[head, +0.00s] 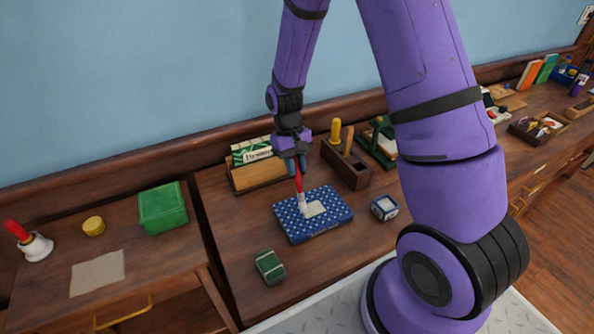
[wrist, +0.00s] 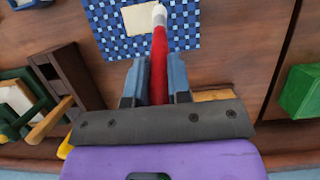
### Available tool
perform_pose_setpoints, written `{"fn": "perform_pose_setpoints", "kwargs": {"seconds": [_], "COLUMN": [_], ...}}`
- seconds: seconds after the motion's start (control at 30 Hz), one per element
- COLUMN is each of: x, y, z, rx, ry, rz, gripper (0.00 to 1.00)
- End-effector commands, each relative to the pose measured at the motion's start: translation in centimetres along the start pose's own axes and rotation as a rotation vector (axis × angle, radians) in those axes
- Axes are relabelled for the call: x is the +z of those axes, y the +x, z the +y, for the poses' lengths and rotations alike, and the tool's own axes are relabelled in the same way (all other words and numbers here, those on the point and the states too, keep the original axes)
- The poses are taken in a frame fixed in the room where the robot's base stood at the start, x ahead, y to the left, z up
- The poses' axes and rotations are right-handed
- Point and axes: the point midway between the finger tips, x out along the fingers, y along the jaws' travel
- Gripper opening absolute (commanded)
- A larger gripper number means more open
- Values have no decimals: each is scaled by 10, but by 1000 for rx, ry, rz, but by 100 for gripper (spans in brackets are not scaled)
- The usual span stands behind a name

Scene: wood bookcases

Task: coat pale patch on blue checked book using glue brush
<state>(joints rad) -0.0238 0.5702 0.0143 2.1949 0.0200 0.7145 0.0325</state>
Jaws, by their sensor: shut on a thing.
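The blue checked book (head: 328,225) lies flat on the wooden top in the head view; it also shows at the top of the wrist view (wrist: 110,42). A pale patch (head: 316,209) is on its cover, and it shows in the wrist view (wrist: 138,20). My gripper (head: 297,164) is above the book, shut on the red handle of the glue brush (head: 299,184). The brush (wrist: 159,62) points down, with its pale tip at the left edge of the patch in the head view. I cannot tell whether the tip touches the patch.
A wooden tool holder (head: 347,167) and a card tray (head: 256,176) are behind.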

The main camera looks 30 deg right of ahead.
Motion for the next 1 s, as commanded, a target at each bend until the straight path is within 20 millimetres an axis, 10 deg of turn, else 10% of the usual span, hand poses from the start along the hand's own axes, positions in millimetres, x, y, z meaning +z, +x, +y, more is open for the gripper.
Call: {"fn": "perform_pose_setpoints", "kwargs": {"seconds": [1.0], "x": [16], "y": [-60], "z": [1], "rx": [0], "ry": [0], "rz": [1], "gripper": [0]}}
